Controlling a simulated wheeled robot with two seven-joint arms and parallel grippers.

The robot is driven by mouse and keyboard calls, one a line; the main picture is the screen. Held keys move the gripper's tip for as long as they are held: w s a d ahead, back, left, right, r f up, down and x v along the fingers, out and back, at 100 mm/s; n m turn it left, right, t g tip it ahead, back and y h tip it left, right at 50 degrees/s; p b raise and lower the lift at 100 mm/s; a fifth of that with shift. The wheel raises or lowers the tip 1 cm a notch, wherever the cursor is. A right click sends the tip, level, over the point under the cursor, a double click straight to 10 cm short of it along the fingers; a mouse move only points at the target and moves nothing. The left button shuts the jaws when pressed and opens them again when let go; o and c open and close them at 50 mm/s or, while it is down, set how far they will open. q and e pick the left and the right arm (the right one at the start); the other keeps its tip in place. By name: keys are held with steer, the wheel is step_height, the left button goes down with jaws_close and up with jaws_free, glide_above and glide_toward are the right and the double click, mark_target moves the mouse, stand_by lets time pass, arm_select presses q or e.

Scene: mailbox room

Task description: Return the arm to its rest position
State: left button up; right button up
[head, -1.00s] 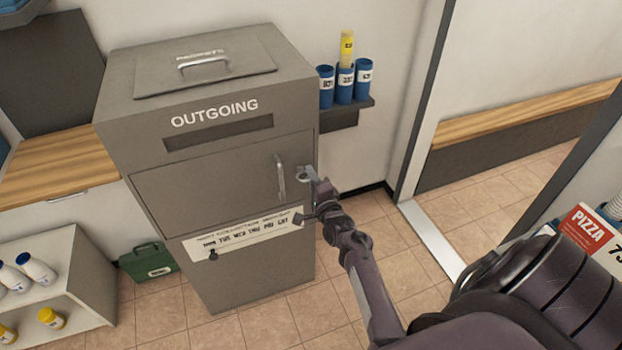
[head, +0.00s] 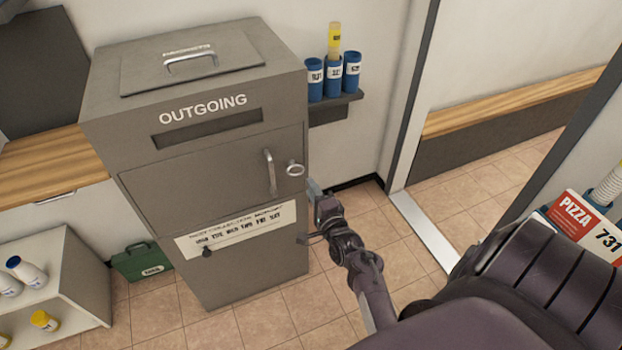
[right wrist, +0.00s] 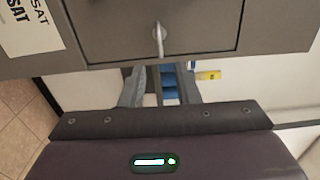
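My right gripper (head: 312,213) is beside the right front edge of the grey OUTGOING mailbox (head: 150,245), below the level of its lock. In the right wrist view the right gripper (right wrist: 160,86) shows two fingers apart with nothing between them. The mailbox door (head: 215,175) looks closed. It has an upright handle (head: 269,172) and a round metal lock or ring (head: 295,170), both clear of my gripper. The door handle also shows in the right wrist view (right wrist: 158,40). My left gripper is not in view.
A wall shelf (head: 335,107) holds blue cups (head: 333,75), one with a yellow-capped tube. A green box (head: 135,262) sits on the floor left of the mailbox. A low shelf (head: 85,290) holds bottles. A PIZZA box (head: 575,215) is at right. Floor right of the mailbox is clear.

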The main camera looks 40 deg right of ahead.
stand_by(0.3)
steer(key=s+a+f+n+g+y, duration=0.25)
steer(key=a+f+n, duration=0.2)
steer(key=f, duration=0.35)
steer(key=s+a+f+n+g+y, duration=0.1)
steer(key=s+a+f+n+g, duration=0.25)
steer(key=f, duration=0.55)
steer(key=s+a+f+n+g+y, duration=0.1)
steer(key=s+a+f+n+y, duration=0.2)
steer(key=a+f, duration=0.4)
steer(key=s+a+f+n+g+h, duration=0.1)
steer(key=s+f+n+g, duration=0.2)
steer(key=s+f, duration=0.4)
steer(key=s+a+f+n+g, duration=0.1)
steer(key=s+f+n+g, duration=0.3)
steer(key=s, duration=0.6)
steer(key=s+d+f+n+g, duration=0.1)
steer(key=s+f+n, duration=0.1)
steer(key=s, duration=0.6)
steer(key=s+d+f+n+g+h, duration=0.1)
steer(key=s+f+n, duration=0.2)
steer(key=s, duration=0.5)
steer(key=shift+s+d+f+n, duration=0.3)
steer(key=shift+f, duration=0.45)
